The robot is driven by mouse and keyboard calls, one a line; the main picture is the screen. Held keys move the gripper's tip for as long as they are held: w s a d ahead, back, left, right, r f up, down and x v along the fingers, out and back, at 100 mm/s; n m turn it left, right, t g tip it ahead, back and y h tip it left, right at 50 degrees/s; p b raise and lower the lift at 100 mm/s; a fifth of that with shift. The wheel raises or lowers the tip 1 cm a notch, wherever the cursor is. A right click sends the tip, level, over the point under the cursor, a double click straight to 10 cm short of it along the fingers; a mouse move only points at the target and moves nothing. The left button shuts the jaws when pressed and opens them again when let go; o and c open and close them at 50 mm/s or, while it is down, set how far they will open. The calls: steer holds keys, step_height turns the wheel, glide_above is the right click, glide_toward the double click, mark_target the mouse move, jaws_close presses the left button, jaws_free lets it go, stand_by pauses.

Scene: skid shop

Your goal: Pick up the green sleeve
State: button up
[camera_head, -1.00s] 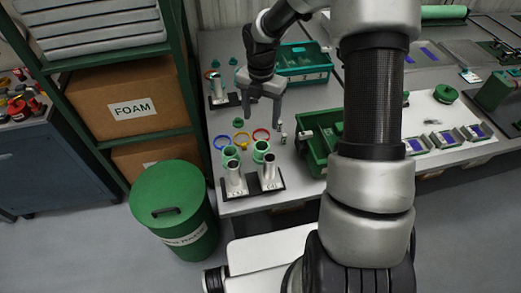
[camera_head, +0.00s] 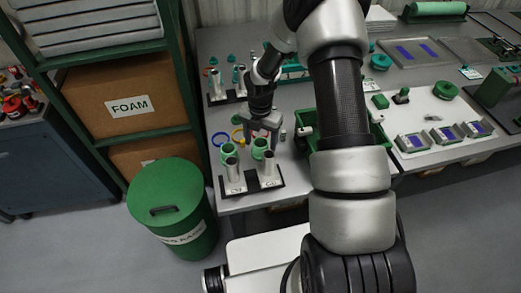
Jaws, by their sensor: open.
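Two green sleeves stand at the near left of the grey table, behind the silver posts: a left one (camera_head: 228,150) and a right one (camera_head: 260,147). I cannot tell which of them is the task's sleeve. My gripper (camera_head: 262,143) is open and points down at the right sleeve, its fingers to either side of it in the picture. I cannot tell whether the fingertips are level with the sleeve or still above it, nor whether they touch it.
Two silver posts on a dark base (camera_head: 252,187) stand just in front of the sleeves. A green bin (camera_head: 305,139) is to the right. A lidded green drum (camera_head: 165,188) stands on the floor.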

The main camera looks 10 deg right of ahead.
steer(key=shift+f, duration=0.2)
steer(key=shift+c, duration=0.5)
steer(key=c, duration=1)
steer(key=shift+r, duration=0.15)
